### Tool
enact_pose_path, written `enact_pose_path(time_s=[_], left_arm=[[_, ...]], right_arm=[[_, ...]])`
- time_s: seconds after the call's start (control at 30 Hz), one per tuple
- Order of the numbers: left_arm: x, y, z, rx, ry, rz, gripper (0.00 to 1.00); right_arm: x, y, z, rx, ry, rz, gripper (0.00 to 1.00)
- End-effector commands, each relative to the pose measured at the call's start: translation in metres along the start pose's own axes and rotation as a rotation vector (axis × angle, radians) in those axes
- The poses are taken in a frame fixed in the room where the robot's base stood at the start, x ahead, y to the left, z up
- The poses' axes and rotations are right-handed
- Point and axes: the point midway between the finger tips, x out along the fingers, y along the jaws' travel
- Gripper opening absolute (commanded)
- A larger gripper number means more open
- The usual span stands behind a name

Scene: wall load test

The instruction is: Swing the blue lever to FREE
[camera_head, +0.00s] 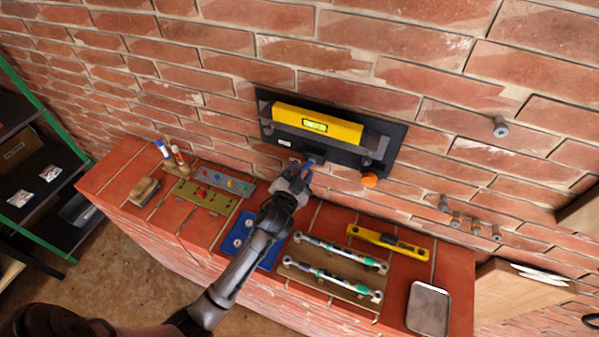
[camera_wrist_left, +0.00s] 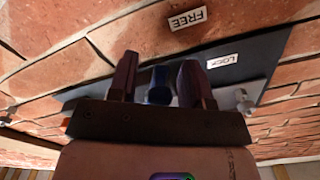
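The blue lever (camera_head: 316,160) sits at the lower edge of a black wall plate (camera_head: 391,147). In the left wrist view the lever (camera_wrist_left: 160,84) stands between the two fingers of my left gripper (camera_wrist_left: 157,76), with a narrow gap on each side. The left gripper (camera_head: 303,168) is open around it, and the lever's lower part is hidden. A LOCK label (camera_wrist_left: 222,61) is on the plate to the right of the lever, and a FREE label (camera_wrist_left: 187,18) is on the brick above it. My right gripper is not in view.
A yellow level (camera_head: 316,124) is on the wall plate, with an orange knob (camera_head: 369,180) below right. The brick ledge below holds a blue plate (camera_head: 237,238), a second yellow level (camera_head: 388,241), rods (camera_head: 335,265) and a grey tray (camera_head: 428,307). Wall bolts (camera_head: 500,127) protrude at right.

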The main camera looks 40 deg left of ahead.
Motion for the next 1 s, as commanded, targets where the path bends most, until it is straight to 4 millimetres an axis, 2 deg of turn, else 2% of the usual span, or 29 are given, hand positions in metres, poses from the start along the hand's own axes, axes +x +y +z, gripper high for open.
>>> enact_pose_path(time_s=[0.03,0.47,0.57,0.8,1.0], left_arm=[[0.000,0.000,0.000,0.000,0.000,0.000,0.40],[0.000,0.000,0.000,0.000,0.000,0.000,0.00],[0.000,0.001,0.000,-0.014,-0.001,0.000,0.00],[0.000,0.011,-0.001,-0.193,-0.002,-0.001,0.00],[0.000,0.012,-0.001,-0.226,0.000,0.000,0.00]], right_arm=[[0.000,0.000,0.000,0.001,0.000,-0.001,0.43],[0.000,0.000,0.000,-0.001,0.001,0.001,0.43],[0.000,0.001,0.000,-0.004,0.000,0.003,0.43],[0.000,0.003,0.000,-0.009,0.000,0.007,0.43],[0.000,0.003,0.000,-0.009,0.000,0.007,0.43]])
